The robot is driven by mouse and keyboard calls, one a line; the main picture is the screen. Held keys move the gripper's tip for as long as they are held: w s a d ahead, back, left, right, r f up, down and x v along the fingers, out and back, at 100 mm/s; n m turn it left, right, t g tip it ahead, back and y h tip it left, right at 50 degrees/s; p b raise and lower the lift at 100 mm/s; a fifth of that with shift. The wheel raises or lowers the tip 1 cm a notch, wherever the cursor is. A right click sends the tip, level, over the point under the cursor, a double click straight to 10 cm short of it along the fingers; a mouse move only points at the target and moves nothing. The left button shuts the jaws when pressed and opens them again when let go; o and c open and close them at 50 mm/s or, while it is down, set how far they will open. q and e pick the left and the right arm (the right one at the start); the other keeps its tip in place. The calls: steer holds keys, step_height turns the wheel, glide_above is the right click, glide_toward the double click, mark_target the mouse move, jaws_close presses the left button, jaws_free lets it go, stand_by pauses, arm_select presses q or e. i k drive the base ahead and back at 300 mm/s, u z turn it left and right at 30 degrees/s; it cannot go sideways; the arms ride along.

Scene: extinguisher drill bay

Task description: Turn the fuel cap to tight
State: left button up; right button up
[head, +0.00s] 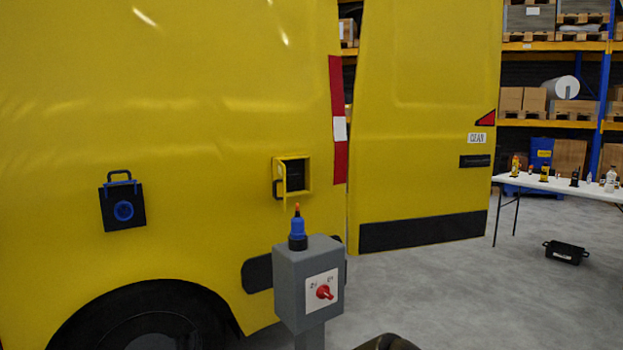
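Neither of my grippers shows in the head view. A dark rounded piece at the bottom edge may be part of me; I cannot tell which part.
The van's rear door (425,120) is open. A white table (560,186) with bottles and a black crate (566,252) are at right.

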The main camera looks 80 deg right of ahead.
mark_target(292, 175)
steer(key=z, duration=2.4)
steer(key=i, duration=0.5)
steer(key=z, duration=1.15)
steer(key=i, duration=1.7)
steer(key=u, duration=1.9)
